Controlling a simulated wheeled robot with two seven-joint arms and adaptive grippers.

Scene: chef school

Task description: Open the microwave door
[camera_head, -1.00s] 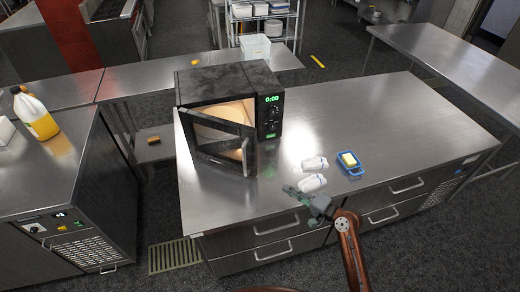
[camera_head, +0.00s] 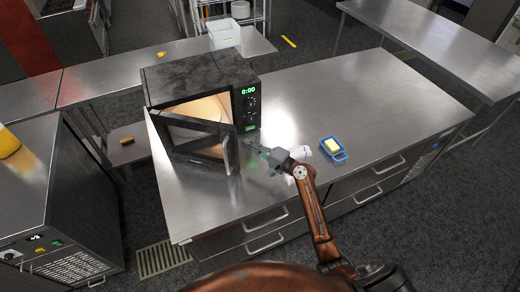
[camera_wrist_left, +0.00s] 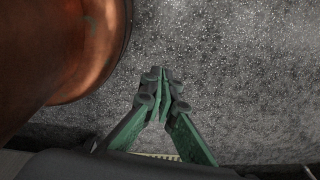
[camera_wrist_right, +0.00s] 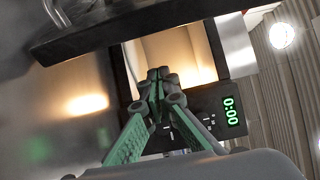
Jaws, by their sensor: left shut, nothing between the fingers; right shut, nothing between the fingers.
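The black microwave (camera_head: 200,75) stands on the steel counter with its green display lit. Its door (camera_head: 185,135) is partly open, swung out from the left side, and the lit interior (camera_head: 205,106) shows. The door handle (camera_head: 226,156) is at the door's free end. My right gripper (camera_head: 250,144) is shut and empty, just right of the door's free end and in front of the control panel. In the right wrist view, its fingertips (camera_wrist_right: 160,74) point at the lit opening beside the dark door (camera_wrist_right: 140,28). My left gripper (camera_wrist_left: 162,73) is shut and empty above the grey floor.
A blue dish with a yellow block (camera_head: 333,147) sits right of my right arm. A white item (camera_head: 300,153) is partly hidden behind that arm. Another counter (camera_head: 60,150) stands left across a gap.

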